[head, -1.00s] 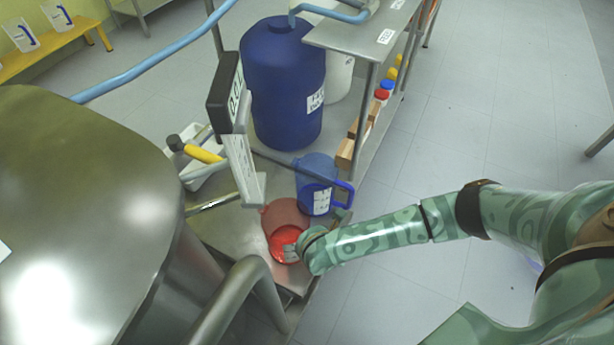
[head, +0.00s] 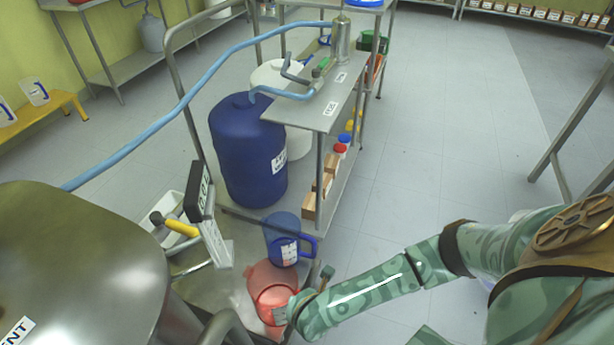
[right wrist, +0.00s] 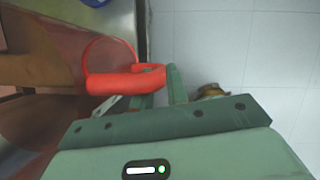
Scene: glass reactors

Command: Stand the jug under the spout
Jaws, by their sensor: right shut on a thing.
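A red translucent jug (head: 262,277) stands or is held on the low steel surface in the head view, close to the big steel vessel. My right gripper (head: 281,313) is at its right side. In the right wrist view my right gripper (right wrist: 162,88) is shut on the red handle (right wrist: 112,82) of this jug. A blue jug (head: 282,228) with a white label sits just behind the red one. A curved steel pipe (head: 222,325) comes off the vessel beside the red jug; I cannot tell if it is the spout. My left gripper is not in view.
The steel vessel (head: 75,265) fills the left. A scale display (head: 200,190) and a tub with a yellow-handled tool (head: 178,224) stand left of the jugs. A blue drum (head: 248,150) and a steel shelf (head: 325,105) stand behind.

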